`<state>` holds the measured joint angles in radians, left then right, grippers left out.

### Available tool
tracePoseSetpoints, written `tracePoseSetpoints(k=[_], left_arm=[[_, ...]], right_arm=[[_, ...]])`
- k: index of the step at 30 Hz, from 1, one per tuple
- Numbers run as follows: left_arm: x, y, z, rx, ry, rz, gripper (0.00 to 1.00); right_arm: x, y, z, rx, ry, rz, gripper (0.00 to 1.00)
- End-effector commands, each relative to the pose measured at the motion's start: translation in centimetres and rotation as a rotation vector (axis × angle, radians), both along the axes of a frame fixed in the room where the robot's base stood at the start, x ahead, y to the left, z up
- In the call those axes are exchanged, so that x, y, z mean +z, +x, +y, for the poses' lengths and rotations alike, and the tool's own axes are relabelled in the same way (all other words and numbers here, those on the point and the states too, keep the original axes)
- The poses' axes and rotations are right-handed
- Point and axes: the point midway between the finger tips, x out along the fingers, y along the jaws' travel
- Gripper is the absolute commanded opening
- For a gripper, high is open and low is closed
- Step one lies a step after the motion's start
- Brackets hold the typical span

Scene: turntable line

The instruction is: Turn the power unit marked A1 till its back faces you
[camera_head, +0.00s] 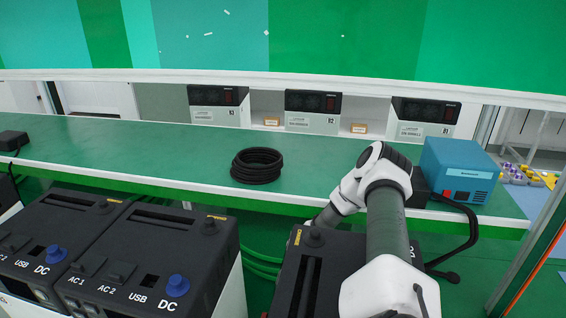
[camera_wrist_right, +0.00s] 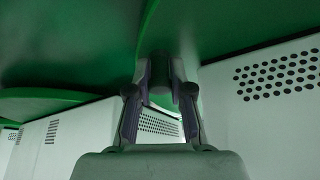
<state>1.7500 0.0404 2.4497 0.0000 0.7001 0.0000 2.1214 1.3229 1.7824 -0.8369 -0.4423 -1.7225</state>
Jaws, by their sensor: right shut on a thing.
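Three black-topped power units stand in the foreground of the head view: a left unit (camera_head: 45,230), a middle unit (camera_head: 150,245) and a right unit (camera_head: 300,270) partly covered by my right arm. I cannot read A1 on any of them. In the right wrist view my right gripper (camera_wrist_right: 160,88) is shut on a dark round peg (camera_wrist_right: 159,80) beside a green rim (camera_wrist_right: 165,25). Pale vented unit walls show on its right (camera_wrist_right: 275,85) and left (camera_wrist_right: 75,135). In the head view the fingers are hidden beyond the right unit. My left gripper is out of view.
A green bench (camera_head: 120,150) crosses behind the units, with a coiled black cable (camera_head: 257,166) and a blue box (camera_head: 458,172) on it. Several units (camera_head: 312,110) stand on the shelf behind. Green cables (camera_head: 260,262) run between the middle and right units.

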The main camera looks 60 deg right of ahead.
Motion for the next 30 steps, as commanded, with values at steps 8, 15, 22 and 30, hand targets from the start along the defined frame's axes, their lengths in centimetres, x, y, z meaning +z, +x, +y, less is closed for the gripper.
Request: tracePoseSetpoints(k=[8, 15, 22, 30], left_arm=[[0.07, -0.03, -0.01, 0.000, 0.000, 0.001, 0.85], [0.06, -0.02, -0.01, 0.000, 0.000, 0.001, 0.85], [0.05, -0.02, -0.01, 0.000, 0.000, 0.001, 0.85], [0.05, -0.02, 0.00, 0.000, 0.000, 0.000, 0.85]], right_arm=[[0.10, 0.16, -0.15, 0.001, -0.004, -0.004, 0.24], [0.08, 0.11, -0.11, 0.001, -0.002, -0.002, 0.31], [0.07, 0.09, -0.09, 0.001, -0.002, -0.002, 0.31], [0.34, 0.51, 0.06, -0.014, -0.006, 0.007, 0.31]])
